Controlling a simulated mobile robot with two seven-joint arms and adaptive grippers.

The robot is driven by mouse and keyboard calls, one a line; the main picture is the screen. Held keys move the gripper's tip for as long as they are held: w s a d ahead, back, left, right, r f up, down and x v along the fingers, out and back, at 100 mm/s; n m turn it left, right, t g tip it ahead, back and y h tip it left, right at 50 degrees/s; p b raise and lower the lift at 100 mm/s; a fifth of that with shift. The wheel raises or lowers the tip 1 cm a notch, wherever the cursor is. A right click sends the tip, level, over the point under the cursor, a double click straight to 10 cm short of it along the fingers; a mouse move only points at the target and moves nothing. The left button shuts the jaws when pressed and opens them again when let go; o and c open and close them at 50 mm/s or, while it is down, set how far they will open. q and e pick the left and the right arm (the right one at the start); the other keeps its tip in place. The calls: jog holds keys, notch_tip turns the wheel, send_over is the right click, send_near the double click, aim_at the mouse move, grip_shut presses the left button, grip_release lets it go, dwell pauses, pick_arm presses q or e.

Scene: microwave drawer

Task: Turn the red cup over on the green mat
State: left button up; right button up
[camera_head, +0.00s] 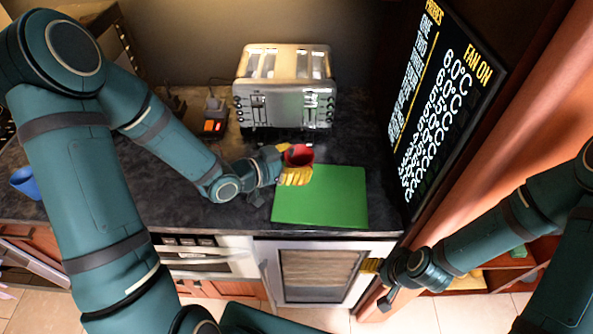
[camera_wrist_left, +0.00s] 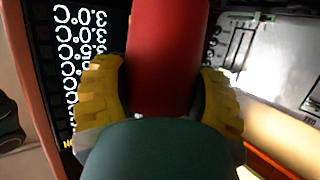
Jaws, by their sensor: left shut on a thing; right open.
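The red cup (camera_head: 300,154) is between the yellow fingers of my left gripper (camera_head: 290,165), at the upper left edge of the green mat (camera_head: 325,197). My left gripper is shut on it. In the left wrist view the cup (camera_wrist_left: 167,55) fills the space between both fingers of my left gripper (camera_wrist_left: 165,92). I cannot tell whether the cup touches the mat or is held above it. The mat lies flat with most of its surface bare. My right gripper (camera_head: 371,267) is open and empty, low in front of the counter.
A silver toaster (camera_head: 287,90) stands on the dark counter behind the cup. A small device with a red switch (camera_head: 213,126) is left of it. A blue cup (camera_head: 26,182) sits at the far left. A tall black display (camera_head: 440,95) borders the right side.

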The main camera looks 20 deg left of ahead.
pick_arm(q)
notch_tip(320, 180, up, 12)
jog(key=p, duration=0.6)
jog(key=shift+r, duration=0.9)
jog(key=m+b, duration=0.2)
jog(key=b, duration=0.3)
jog(key=m+t+y+b, duration=0.1)
jog(key=m+b, duration=0.1)
jog(key=b, duration=0.4)
jog(key=shift+m+t+y, duration=0.3)
